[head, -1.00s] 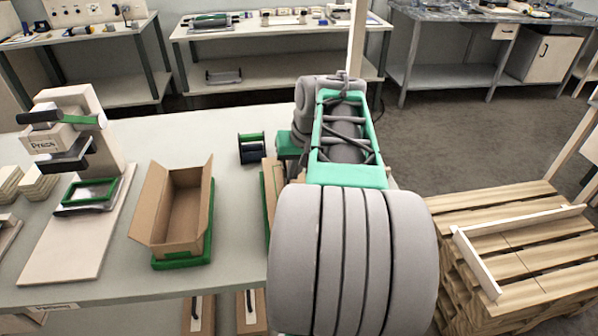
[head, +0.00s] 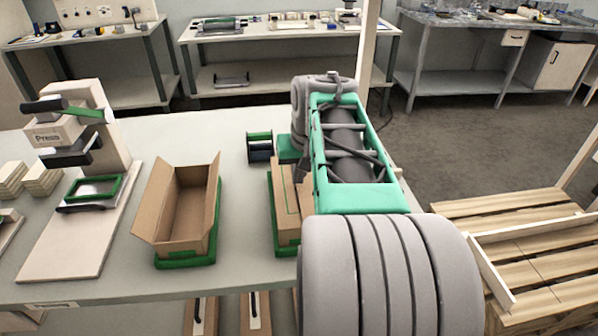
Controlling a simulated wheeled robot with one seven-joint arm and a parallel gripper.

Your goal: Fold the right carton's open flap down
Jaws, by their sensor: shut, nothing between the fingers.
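The right carton (head: 287,222) is brown cardboard on a green base at the right part of the table. Its left side and part of its top show, with a thin green outline. My arm hides its right part, and I cannot tell how far its flap is tilted. My arm reaches over it from the front right. A dark grey bit of my gripper (head: 301,167) shows beside the carton's far end, below a green wrist block; the gripper is shut and empty, with its fingertips mostly hidden.
An open, empty-looking carton (head: 184,208) stands to the left on a green base, its left flap leaning outward. A press (head: 75,135) stands further left. A dark spool holder (head: 259,147) sits behind the cartons. A wooden pallet (head: 530,250) lies right of the table.

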